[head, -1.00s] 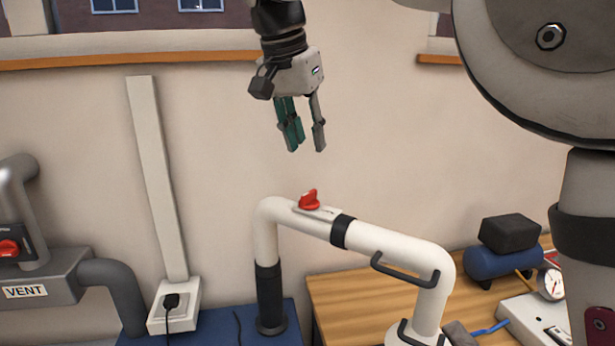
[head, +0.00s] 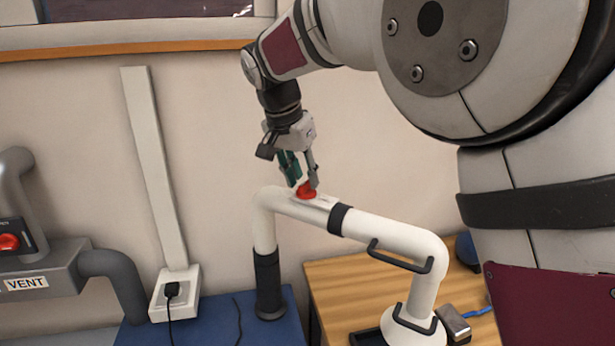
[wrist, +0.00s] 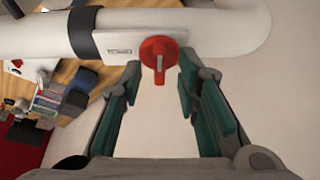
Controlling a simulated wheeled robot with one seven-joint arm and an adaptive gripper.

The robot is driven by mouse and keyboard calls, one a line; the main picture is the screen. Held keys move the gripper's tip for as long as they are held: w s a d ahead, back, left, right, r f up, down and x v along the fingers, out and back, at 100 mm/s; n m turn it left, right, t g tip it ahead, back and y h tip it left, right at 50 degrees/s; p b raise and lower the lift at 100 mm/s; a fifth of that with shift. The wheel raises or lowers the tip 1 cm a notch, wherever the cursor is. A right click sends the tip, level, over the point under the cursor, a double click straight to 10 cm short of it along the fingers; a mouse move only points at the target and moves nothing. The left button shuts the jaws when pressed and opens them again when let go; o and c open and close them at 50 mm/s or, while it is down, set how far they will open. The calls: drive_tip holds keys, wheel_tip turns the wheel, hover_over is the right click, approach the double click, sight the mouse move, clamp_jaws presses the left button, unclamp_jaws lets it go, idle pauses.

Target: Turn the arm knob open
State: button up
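The red arm knob (head: 306,190) sits on a pale plate on top of the white bent arm pipe (head: 395,237). In the wrist view the knob (wrist: 159,60) shows its raised grip pointing toward my gripper, beside a small label on the plate. My gripper (head: 304,186) is just above the knob in the head view, pointing down. In the wrist view my gripper (wrist: 158,75) is open, with one green-padded finger on each side of the knob's lower part. A gap shows between each finger and the knob. I cannot tell whether a fingertip touches the plate.
A grey VENT duct (head: 35,278) with another red knob (head: 9,242) stands at the far left. A white power outlet (head: 175,293) is below a wall conduit. A black handle (head: 400,258) is on the pipe's right part. The wooden table (head: 345,285) lies below.

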drive_tip(key=shift+w+d+f, duration=0.15)
drive_tip(key=shift+w+f, duration=0.05)
drive_tip(key=shift+f, duration=0.35)
clamp_jaws()
